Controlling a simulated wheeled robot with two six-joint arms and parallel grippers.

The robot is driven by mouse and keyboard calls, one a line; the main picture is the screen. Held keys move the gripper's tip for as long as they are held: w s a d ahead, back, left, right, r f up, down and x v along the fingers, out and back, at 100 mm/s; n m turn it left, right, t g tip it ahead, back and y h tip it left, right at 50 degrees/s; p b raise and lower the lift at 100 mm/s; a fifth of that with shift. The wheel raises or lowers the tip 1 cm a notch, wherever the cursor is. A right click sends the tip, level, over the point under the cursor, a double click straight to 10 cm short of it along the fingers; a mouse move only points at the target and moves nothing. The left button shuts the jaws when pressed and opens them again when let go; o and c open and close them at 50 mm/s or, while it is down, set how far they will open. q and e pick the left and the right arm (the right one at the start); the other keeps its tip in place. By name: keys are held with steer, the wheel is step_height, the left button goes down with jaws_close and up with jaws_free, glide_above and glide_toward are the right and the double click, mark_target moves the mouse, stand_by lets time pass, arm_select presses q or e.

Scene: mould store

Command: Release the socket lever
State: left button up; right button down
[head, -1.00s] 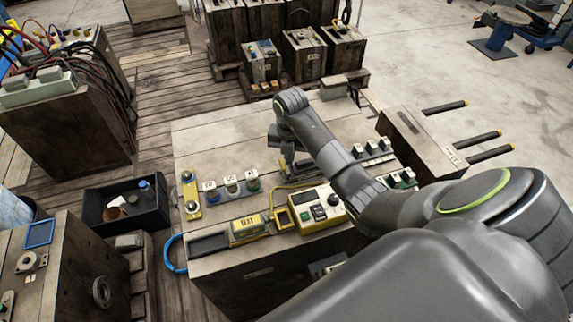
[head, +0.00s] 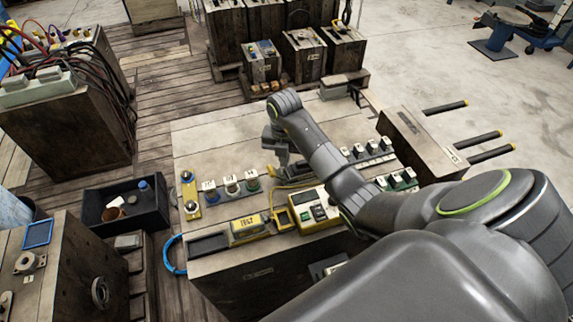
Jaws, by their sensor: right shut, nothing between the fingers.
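My right gripper (head: 283,162) is low over the middle of the wooden workbench top (head: 225,140), shut and empty, pointing down. It is just behind the yellow tester (head: 316,208) and right of a row of round sockets with white tags (head: 231,187). I cannot pick out the socket lever; it may be hidden behind the gripper or my right arm. Whether the fingertips touch anything is too small to tell. My left gripper is not in view.
A yellow box marked TEST (head: 248,227) sits at the bench's front edge. Tagged switches (head: 365,150) line the bench's right side, partly behind my arm. A black crate (head: 125,208) stands left of the bench. The bench's back left is clear.

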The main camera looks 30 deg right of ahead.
steer(key=shift+s+d+r+p, duration=0.15)
steer(key=shift+d+r+p, duration=0.1)
steer(key=shift+d+p, duration=0.3)
step_height(320, 180, up, 7)
steer(key=p, duration=0.5)
stand_by(0.5)
steer(key=shift+f, duration=0.1)
